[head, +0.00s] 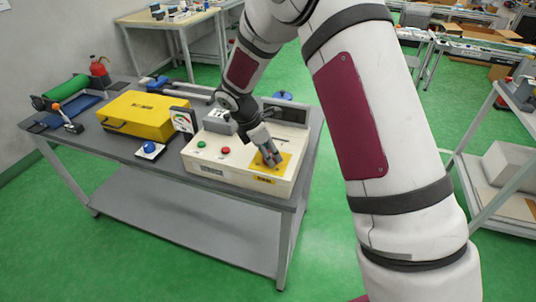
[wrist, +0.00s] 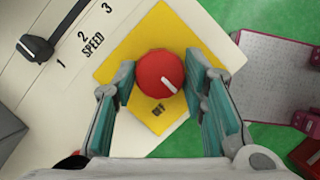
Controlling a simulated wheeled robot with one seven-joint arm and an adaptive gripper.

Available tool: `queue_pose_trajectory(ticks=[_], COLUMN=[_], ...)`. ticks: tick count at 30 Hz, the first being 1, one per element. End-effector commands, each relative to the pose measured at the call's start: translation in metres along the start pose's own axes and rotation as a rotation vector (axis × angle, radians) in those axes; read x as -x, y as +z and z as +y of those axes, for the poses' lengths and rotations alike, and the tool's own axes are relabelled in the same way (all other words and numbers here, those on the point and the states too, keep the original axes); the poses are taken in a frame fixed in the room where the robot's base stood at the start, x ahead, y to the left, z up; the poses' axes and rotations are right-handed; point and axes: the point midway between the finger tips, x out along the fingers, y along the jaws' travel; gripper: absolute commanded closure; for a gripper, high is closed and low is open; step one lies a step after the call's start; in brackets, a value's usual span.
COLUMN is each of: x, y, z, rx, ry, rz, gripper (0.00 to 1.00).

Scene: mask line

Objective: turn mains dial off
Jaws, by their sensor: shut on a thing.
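The mains dial (wrist: 158,72) is a red round knob with a white pointer line, on a yellow plate (wrist: 180,30) marked OFF below the knob. In the wrist view the white line points down and to the right, a little right of the OFF mark. My gripper (wrist: 161,80) has a finger on each side of the dial and is shut on it. In the head view my gripper (head: 272,158) is down at the yellow plate (head: 284,167) on the cream control box (head: 200,168), and its fingers hide the dial.
The box also carries a green button (head: 202,144), a red button (head: 225,150) and a speed lever (wrist: 36,46). A yellow case (head: 146,115), a gauge sign (head: 184,120) and a blue button (head: 149,148) stand left of it on the grey table.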

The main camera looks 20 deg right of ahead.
Motion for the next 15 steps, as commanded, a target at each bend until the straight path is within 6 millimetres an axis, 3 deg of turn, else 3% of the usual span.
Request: queue_pose_trajectory(ticks=[15], x=[-0.0028], y=[-0.0006], z=[0.0039], rx=[-0.441], ry=[-0.184], rz=[0.0], gripper=[0.89])
